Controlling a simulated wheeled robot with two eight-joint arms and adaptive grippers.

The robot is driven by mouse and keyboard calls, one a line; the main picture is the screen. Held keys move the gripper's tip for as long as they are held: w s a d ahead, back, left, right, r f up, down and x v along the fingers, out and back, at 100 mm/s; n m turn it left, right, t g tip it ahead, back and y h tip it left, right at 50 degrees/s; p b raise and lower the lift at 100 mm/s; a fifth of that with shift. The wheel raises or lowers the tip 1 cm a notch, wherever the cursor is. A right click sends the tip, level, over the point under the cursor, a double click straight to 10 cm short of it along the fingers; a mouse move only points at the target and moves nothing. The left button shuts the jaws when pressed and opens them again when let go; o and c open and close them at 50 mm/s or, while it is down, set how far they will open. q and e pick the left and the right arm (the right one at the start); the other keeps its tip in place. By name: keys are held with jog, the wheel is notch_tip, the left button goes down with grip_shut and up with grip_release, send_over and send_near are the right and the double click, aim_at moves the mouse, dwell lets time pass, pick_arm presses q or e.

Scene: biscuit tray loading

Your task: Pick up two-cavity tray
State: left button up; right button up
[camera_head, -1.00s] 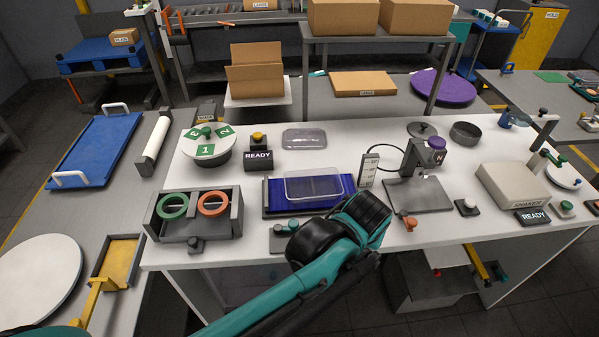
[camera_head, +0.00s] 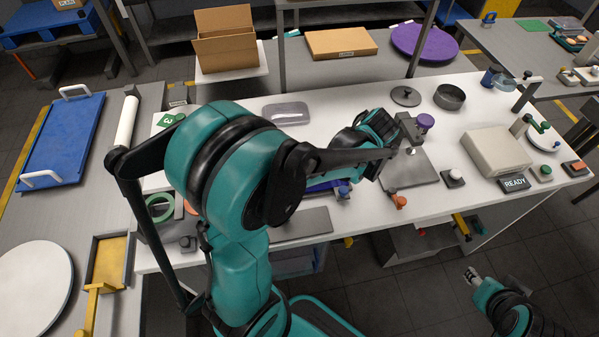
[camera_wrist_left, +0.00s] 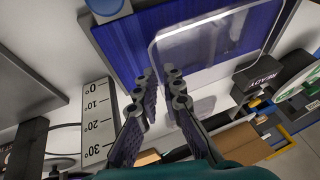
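A clear plastic tray (camera_wrist_left: 225,34) with a rounded rim lies on the blue ribbed platform (camera_wrist_left: 130,45) in the left wrist view; I cannot make out its cavities. My left gripper (camera_wrist_left: 161,74) points at the near corner of this tray, with a narrow gap between its fingertips and nothing clearly held. Whether the fingers touch the rim is unclear. In the head view my left arm hides the tray and most of the blue platform (camera_head: 325,186). Another clear shallow tray (camera_head: 287,113) lies behind. My right gripper (camera_head: 471,273) is low at the right, in front of the table.
A press stand with a purple knob (camera_head: 425,121) and dark plate is right of my left wrist. A scale card (camera_wrist_left: 98,125) stands close to the left fingers. A beige shaker box (camera_head: 495,150) is farther right. An orange ring (camera_head: 190,207) is partly hidden at left.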

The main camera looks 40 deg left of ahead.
pick_arm(q)
jog(key=x, duration=0.3)
jog(key=shift+b, duration=0.35)
jog(key=shift+d, duration=0.1)
grip_shut()
jog(key=shift+r, duration=0.1)
